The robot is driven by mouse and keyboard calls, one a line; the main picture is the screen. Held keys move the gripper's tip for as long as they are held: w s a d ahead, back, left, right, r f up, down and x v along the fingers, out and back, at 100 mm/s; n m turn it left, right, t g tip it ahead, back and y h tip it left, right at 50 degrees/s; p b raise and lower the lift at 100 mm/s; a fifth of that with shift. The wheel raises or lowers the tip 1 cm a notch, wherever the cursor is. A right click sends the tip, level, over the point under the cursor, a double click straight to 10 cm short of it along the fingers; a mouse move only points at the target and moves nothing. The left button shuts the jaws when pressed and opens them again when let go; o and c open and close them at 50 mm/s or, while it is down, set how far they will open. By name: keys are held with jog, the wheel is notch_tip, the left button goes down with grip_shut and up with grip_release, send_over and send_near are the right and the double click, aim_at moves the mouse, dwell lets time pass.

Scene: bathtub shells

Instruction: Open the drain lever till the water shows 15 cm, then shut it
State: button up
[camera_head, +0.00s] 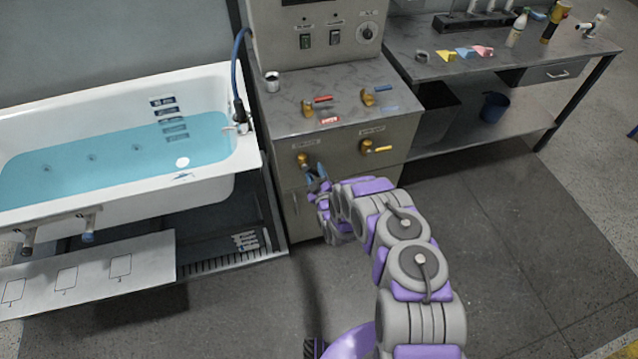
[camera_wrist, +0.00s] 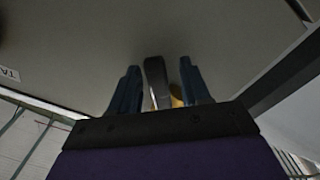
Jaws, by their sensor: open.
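The white bathtub (camera_head: 215,85) at left holds blue water (camera_head: 120,155). Level marks (camera_head: 170,118) run down its inner end wall, the lower ones under water; their figures are too small to read. A brass valve (camera_head: 303,159) sits at left on the cabinet front under a small, unreadable label. My gripper (camera_head: 317,178) is just below and right of it, hiding most of its handle. In the wrist view, my open blue fingers (camera_wrist: 159,78) stand either side of a dark grey lever (camera_wrist: 154,75), with brass (camera_wrist: 177,95) behind. I cannot tell whether they touch it.
Another front valve has a yellow lever (camera_head: 382,149). Red (camera_head: 323,99) and blue (camera_head: 384,88) levers are on the cabinet top (camera_head: 340,78). A switch panel (camera_head: 335,30) stands behind. A side bench (camera_head: 480,58) is at right; a low step (camera_head: 110,278) fronts the tub. Floor at right is clear.

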jog(key=p+v, duration=0.5)
jog(key=v, duration=1.2)
jog(key=shift+p, duration=0.3)
dwell(6.0)
